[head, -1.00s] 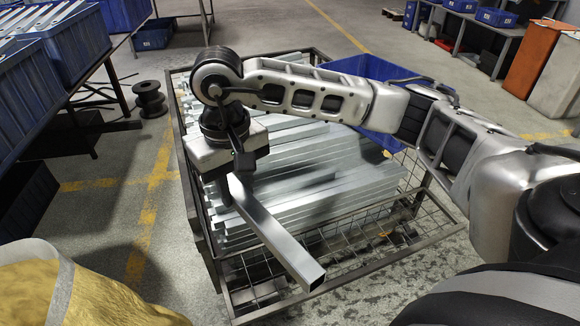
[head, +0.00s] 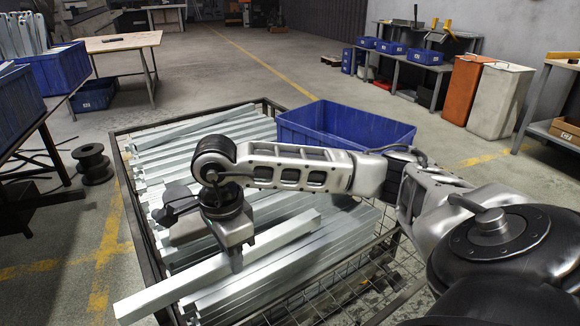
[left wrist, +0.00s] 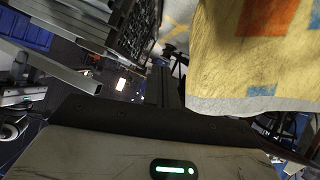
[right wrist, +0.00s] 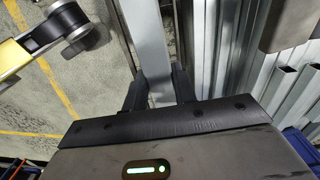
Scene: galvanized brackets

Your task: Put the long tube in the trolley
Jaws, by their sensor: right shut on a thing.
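The long tube (head: 165,291) is a square, bright galvanized bar. My right gripper (head: 236,262) is shut around it near its middle; the tube also shows between the fingers in the right wrist view (right wrist: 150,45). It lies diagonally over the near part of the trolley (head: 130,200), a dark wire-mesh cart, with its left end reaching to the trolley's near left side. Whether it touches the tubes beneath is unclear. Many similar tubes (head: 170,150) fill the trolley. My left gripper (left wrist: 165,88) is outside the head view; in its wrist view its fingers look close together and empty.
A blue crate (head: 345,128) sits at the trolley's back right. A black spool (head: 93,164) stands on the floor to the left. Racks with blue bins (head: 62,70) are at the left edge. Yellow cloth (left wrist: 250,60) hangs close by my left wrist.

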